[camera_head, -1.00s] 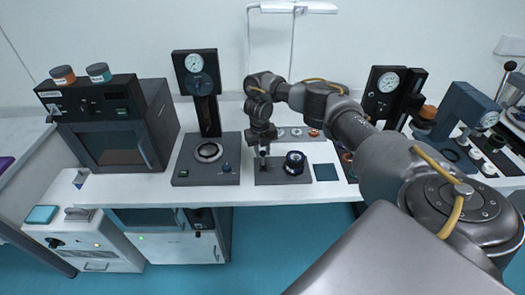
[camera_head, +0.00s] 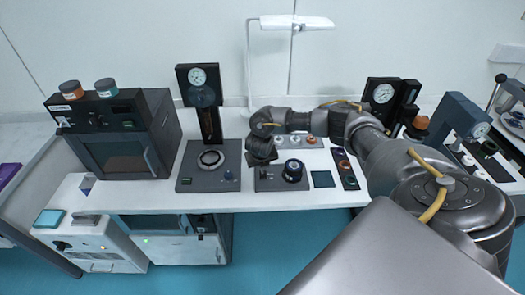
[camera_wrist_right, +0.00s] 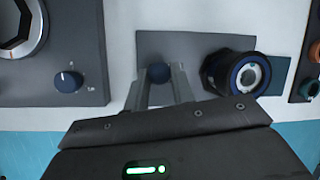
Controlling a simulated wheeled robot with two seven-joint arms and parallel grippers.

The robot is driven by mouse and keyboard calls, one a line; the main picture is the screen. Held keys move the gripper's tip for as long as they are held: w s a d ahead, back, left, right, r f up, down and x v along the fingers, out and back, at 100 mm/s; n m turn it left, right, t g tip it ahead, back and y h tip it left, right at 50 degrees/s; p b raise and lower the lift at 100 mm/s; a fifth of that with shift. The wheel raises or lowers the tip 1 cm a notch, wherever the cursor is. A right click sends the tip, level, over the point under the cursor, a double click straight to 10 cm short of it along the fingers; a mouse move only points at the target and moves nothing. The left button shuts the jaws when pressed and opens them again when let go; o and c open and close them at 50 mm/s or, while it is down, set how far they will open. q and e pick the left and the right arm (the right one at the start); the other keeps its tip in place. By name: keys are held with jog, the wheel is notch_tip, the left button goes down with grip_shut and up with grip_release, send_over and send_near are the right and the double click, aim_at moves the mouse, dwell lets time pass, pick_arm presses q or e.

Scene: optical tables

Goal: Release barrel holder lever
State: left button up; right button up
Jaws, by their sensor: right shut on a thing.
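The barrel holder is a dark grey base plate (camera_head: 270,184) on the white table, with a black and blue round barrel fitting (camera_head: 293,170) at its right. In the right wrist view the plate (camera_wrist_right: 190,44) and the fitting (camera_wrist_right: 240,75) lie ahead. My right gripper (camera_wrist_right: 159,78) is shut on the lever, one finger on each side of the knob. The lever's shaft is hidden. In the head view my wrist hides most of the lever. My left gripper is not in view.
A gauge stand with a grey base (camera_head: 208,180) and knob stands close at the left. A dark oven-like box (camera_head: 123,150) is further left. A dark square pad (camera_head: 322,179) lies at the right. A lamp (camera_head: 290,23) rises behind. The table's front edge is near.

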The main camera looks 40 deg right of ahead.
jog(key=shift+s+a+f+t+h, duration=0.2)
jog(key=shift+s+a+t+h, duration=0.3)
jog(key=shift+t, duration=0.3)
jog(key=shift+s+a+f+t+h+b, duration=0.3)
jog(key=shift+s+t+h+b, duration=0.15)
jog(key=shift+t+h+b, duration=0.2)
jog(key=t+b, duration=0.1)
jog(key=s+h+b, duration=0.1)
jog(key=shift+a+f+t+b, duration=0.3)
jog(key=shift+f+t, duration=0.05)
jog(key=shift+s+a+t+h+b, duration=0.3)
jog(key=shift+t+h+b, duration=0.4)
jog(key=shift+b, duration=0.4)
jog(key=o, duration=1)
